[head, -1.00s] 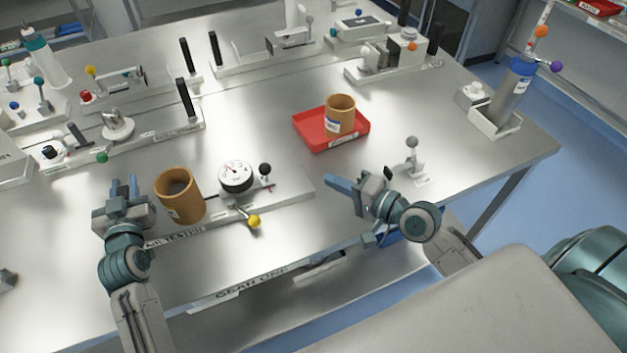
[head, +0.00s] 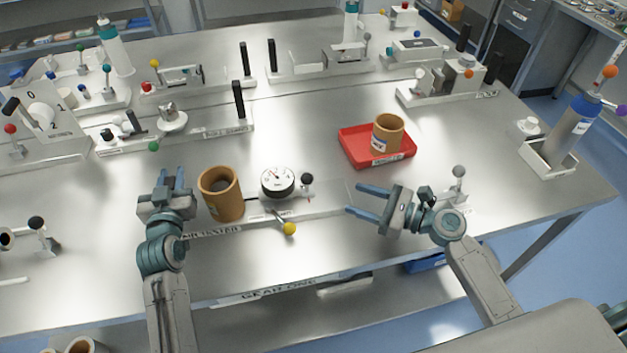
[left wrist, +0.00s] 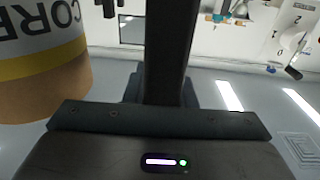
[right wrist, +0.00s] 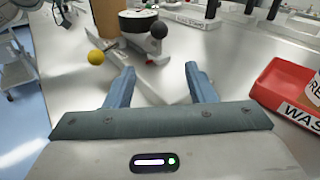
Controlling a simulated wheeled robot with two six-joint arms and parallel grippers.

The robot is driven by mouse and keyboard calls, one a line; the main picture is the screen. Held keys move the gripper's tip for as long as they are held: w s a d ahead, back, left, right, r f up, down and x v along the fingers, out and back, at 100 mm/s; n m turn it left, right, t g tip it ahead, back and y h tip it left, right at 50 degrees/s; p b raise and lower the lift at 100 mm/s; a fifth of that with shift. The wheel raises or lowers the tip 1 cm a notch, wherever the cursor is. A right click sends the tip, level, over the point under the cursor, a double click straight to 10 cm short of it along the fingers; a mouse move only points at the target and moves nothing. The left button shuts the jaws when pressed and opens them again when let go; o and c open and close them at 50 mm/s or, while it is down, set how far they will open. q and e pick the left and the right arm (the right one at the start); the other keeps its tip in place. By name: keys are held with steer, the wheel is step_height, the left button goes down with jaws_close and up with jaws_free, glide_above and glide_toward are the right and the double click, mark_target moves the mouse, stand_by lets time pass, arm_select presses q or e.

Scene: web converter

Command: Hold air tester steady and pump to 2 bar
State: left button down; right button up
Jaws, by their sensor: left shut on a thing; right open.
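The air tester's pale base (head: 325,203) lies near the table's front edge. It carries a round white dial gauge (head: 277,181), a black ball knob (head: 307,179) and a yellow ball lever (head: 289,228). The needle reading is too small to tell. A brown core (head: 222,197) stands at its left part. My left gripper (head: 171,179) is left of the core, shut on a dark post (left wrist: 172,50) that shows between its fingers in the left wrist view. My right gripper (head: 362,201) is open and empty at the base's right end, pointing toward the knob, which also shows in the right wrist view (right wrist: 159,29).
A red tray (head: 346,153) holding another brown core (head: 388,134) stands behind my right gripper. A grey ball-topped lever (head: 459,172) is to its right. Other fixtures line the back of the table. The steel surface between the tester and the back fixtures is clear.

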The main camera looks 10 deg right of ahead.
mark_target(307, 183)
steer(key=shift+w+r+m+y, duration=0.15)
steer(key=shift+m+y, duration=0.1)
steer(key=shift+m, duration=0.3)
steer(key=shift+w+f+m+y, duration=0.15)
steer(key=shift+m+y, duration=0.1)
steer(key=shift+m, duration=0.3)
steer(key=shift+w+a+r+m, duration=0.2)
steer(key=shift+a+m, duration=0.05)
steer(key=shift+m, duration=0.05)
steer(key=x, duration=1.1)
steer(key=shift+a, duration=0.25)
steer(key=shift+d, duration=0.1)
jaws_close()
